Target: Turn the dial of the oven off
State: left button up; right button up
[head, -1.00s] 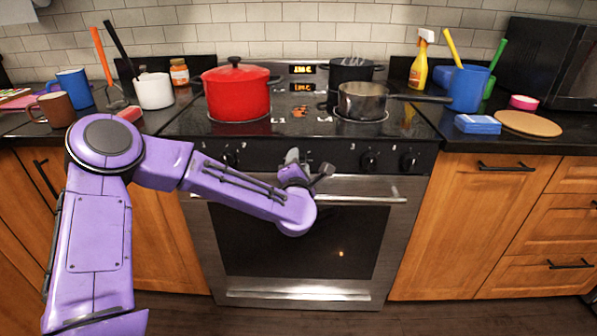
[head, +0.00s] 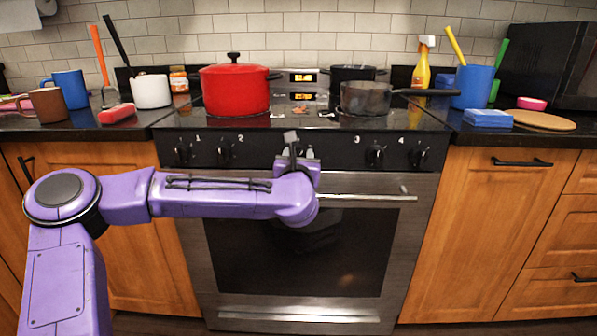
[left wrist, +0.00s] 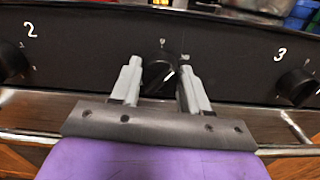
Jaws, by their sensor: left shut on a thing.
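The oven (head: 300,250) is a steel range with a black front panel. Its middle dial (left wrist: 160,75) is a black knob with small white marks above it. In the left wrist view, this dial sits between the two grey fingers of my left gripper (left wrist: 160,84), which is shut on it. In the head view, my purple left arm reaches in front of the oven door, with the left gripper (head: 299,153) at the middle of the panel, mostly hiding the dial. My right gripper is not in view.
Burner knobs flank the dial, including knob 2 (head: 224,152) and knob 3 (head: 375,154). The door handle (head: 370,197) runs just below the panel. A red pot (head: 235,92) and a grey saucepan (head: 366,98) stand on the cooktop. Counters either side hold mugs and utensils.

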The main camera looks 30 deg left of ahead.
pick_arm(q)
jog(key=shift+a+f+n+b, duration=0.1)
jog(key=shift+n+b, duration=3.4)
jog(key=shift+b, duration=0.7)
jog(key=o, duration=1.1)
jog(key=shift+c, duration=0.2)
jog(key=shift+s, duration=0.15)
jog(key=v, duration=1)
jog(key=shift+p, duration=0.4)
